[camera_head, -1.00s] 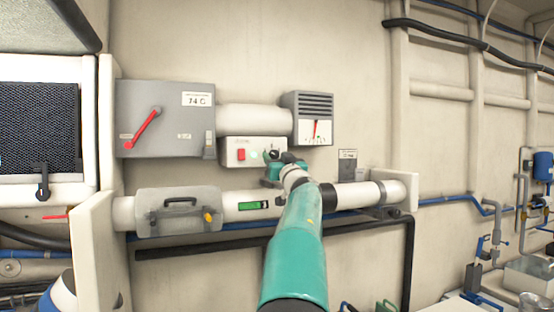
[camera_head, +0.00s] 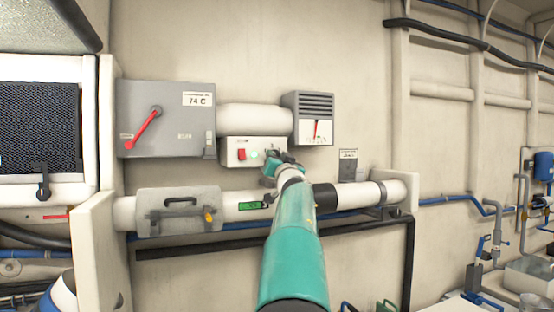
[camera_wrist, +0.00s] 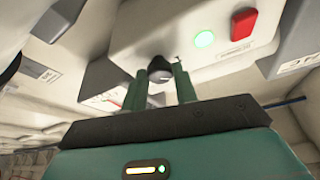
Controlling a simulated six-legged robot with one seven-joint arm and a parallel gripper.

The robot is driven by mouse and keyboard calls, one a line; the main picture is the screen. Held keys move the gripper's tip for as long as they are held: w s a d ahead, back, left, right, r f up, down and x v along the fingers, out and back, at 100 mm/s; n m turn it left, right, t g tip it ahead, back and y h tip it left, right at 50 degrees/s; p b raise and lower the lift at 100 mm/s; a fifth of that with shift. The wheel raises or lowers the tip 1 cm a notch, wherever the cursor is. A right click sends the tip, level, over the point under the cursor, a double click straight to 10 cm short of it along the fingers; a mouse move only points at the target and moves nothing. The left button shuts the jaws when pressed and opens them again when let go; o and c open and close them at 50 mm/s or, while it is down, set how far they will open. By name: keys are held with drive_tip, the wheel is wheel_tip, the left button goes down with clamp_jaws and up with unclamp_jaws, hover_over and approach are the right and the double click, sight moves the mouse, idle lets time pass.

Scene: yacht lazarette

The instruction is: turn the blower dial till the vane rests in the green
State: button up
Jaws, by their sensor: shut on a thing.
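The blower dial (camera_wrist: 159,72), a dark knob with a pale face, sits on the white control box (camera_head: 236,154). My gripper (camera_wrist: 161,80) is shut on the dial, one green finger on each side of it. In the head view my gripper (camera_head: 281,158) covers most of the dial. The vane gauge (camera_head: 308,132), below the grey louvred outlet (camera_head: 314,104), has a red vane (camera_head: 316,128) standing nearly upright. Its coloured bands are too small to read, so I cannot tell whether the vane is in the green.
A red switch (camera_head: 241,154) and lit green lamp (camera_wrist: 204,39) share the control box. A grey box with a red lever (camera_head: 147,127) stands left. The white pipe (camera_head: 236,206) runs below, behind my arm. A small label plate (camera_head: 348,164) is right of my gripper.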

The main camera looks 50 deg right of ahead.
drive_tip(key=m+g+h, duration=0.1)
drive_tip(key=m, duration=0.2)
drive_tip(key=m+g, duration=0.1)
drive_tip(key=m, duration=0.2)
drive_tip(key=shift+a+r+g+h, duration=0.1)
drive_tip(key=shift+g+h, duration=0.2)
drive_tip(key=shift+h, duration=0.1)
drive_tip(key=shift+w+a+r+m+g, duration=0.1)
drive_tip(key=shift+m+g, duration=0.45)
drive_tip(key=shift+m, duration=0.75)
drive_tip(key=shift+m+g, duration=0.55)
drive_tip(key=shift+m, duration=0.75)
drive_tip(key=o, duration=1)
drive_tip(key=shift+c, duration=0.2)
drive_tip(key=shift+a, duration=0.15)
